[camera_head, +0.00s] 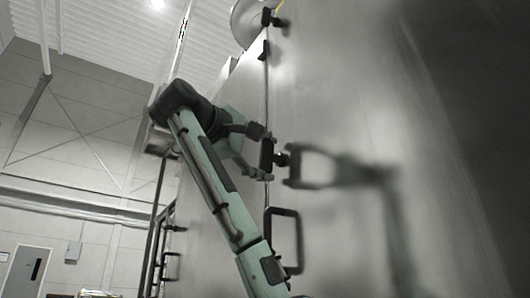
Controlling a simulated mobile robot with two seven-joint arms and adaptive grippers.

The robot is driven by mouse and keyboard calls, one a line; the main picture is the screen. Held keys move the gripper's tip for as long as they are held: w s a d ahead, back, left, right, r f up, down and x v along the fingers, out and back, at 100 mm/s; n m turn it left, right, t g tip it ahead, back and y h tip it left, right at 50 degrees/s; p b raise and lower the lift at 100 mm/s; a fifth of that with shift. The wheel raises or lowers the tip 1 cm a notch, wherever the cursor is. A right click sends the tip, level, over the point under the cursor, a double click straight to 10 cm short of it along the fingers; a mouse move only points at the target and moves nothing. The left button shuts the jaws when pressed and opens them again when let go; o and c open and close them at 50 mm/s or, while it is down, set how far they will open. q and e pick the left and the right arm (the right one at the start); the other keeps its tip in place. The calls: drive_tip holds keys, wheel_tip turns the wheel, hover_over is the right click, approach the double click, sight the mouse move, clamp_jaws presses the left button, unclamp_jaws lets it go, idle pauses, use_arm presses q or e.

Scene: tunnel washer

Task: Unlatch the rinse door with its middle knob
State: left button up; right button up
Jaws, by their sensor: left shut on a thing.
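The rinse door is a tall grey metal panel (340,90) with a vertical seam near the middle of the view. The black middle knob (267,155) sits on this seam. My left gripper (262,153) reaches it from the left, with one finger above it and one below. The gripper is shut on the middle knob, and the fingers partly cover it. Whether the latch has turned is too small to tell. My right gripper is not in view.
Black upper latch parts (270,18) sit higher on the seam. A black loop handle (298,240) sticks out below the knob, close to my left arm. A dark gripper-shaped shadow falls across the panel. A railing (158,235) stands at left.

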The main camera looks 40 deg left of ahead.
use_arm(q)
drive_tip(key=shift+n, duration=0.6)
drive_tip(key=shift+n+g, duration=0.3)
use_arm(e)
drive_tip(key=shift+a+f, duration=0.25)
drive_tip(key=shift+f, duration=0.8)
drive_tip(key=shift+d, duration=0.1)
use_arm(q)
drive_tip(key=o, duration=1.2)
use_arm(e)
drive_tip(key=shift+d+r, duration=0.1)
